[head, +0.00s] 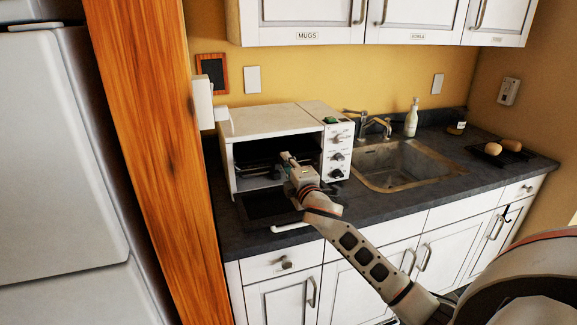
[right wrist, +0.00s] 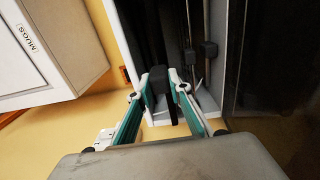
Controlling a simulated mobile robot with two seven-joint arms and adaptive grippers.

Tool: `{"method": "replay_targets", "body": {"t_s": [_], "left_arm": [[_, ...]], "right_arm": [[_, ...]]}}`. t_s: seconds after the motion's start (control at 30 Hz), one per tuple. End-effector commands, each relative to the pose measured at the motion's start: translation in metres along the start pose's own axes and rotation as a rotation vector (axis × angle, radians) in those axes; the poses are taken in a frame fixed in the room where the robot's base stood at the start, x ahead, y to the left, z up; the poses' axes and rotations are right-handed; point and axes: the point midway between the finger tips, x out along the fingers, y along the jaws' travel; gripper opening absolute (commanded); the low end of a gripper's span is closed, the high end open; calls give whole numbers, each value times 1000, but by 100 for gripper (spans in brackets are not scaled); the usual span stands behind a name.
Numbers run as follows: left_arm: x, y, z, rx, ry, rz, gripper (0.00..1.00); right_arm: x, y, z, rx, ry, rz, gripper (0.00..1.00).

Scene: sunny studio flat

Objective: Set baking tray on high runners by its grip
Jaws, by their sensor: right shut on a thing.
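The white toaster oven (head: 270,122) stands on the counter with its door (head: 262,206) lowered to the front. Its inside is dark, and thin runner or rack lines (head: 256,168) show faintly there. My right gripper (head: 288,158) is at the oven's mouth, above the lowered door. In the right wrist view my right gripper (right wrist: 158,88) is shut on a black grip (right wrist: 157,76) between its teal fingers. The baking tray's body cannot be told apart from the dark oven inside, so whether it rests on runners cannot be told. My left gripper is out of view.
The sink (head: 405,165) with its tap (head: 373,123) is right of the oven. A soap bottle (head: 411,118) stands behind it. A dark rack (head: 497,153) with brown items lies at the far right. A wooden post (head: 150,150) stands close on the left. Wall cupboards (head: 400,20) hang above.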

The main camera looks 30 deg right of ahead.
Motion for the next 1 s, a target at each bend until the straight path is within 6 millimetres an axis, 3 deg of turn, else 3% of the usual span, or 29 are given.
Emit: {"method": "replay_targets", "body": {"t_s": [1.0], "left_arm": [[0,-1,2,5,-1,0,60]], "right_arm": [[2,-6,0,2,0,2,0]]}}
